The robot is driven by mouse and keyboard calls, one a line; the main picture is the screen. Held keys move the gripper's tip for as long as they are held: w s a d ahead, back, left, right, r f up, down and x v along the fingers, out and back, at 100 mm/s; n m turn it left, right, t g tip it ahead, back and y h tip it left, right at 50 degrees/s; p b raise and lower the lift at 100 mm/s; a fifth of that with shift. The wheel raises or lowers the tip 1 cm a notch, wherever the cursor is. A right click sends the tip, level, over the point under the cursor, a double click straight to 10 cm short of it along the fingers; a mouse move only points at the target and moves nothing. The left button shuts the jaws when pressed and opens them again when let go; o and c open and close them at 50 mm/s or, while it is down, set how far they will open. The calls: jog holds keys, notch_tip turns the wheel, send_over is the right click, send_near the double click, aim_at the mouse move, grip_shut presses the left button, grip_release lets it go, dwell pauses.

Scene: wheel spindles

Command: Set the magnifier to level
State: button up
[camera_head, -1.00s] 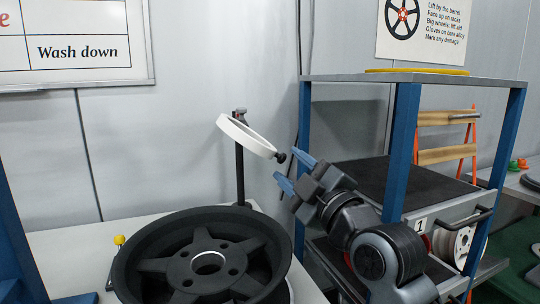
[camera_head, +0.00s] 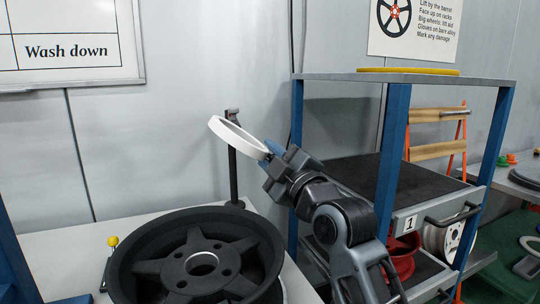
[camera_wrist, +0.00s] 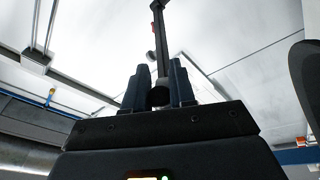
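The magnifier (camera_head: 238,136) is a white ring on a dark upright post (camera_head: 232,175) behind the wheel. The ring is tilted, its left side higher and its right side lower, toward my gripper. My gripper (camera_head: 273,152) is at the ring's lower right edge, reaching up and left. In the wrist view, a dark round knob (camera_wrist: 159,96) sits between the two fingers, which appear closed against its sides. The knob is mostly hidden by the fingers in the head view. The post runs up beyond the fingers in the wrist view.
A large dark wheel (camera_head: 150,262) lies on the light table (camera_head: 65,240) below the magnifier. A blue-framed rack (camera_head: 392,150) with a dark shelf stands close to the right of my arm. A yellow-topped pin (camera_head: 113,241) is left of the wheel.

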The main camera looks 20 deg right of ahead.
grip_shut()
jog(key=shift+d+r, duration=0.1)
dwell(0.3)
jog(key=shift+s+d+r+n+g+y+b, duration=0.15)
jog(key=shift+r+n+g, duration=0.45)
jog(key=shift+n, duration=0.65)
jog(key=shift+w+d+r+n+g+y+b, duration=0.1)
jog(key=shift+d+r+n+g+y+b, duration=0.2)
jog(key=shift+r+n, duration=0.7)
jog(key=shift+s+d+r+n+g+y+b, duration=0.1)
jog(key=shift+r+n+g, duration=0.4)
jog(key=shift+n, duration=0.95)
jog(key=shift+o, duration=2.2)
grip_release()
jog(key=shift+s, duration=0.1)
jog(key=b+v, duration=0.1)
jog(key=v, duration=0.6)
jog(key=shift+s, duration=0.3)
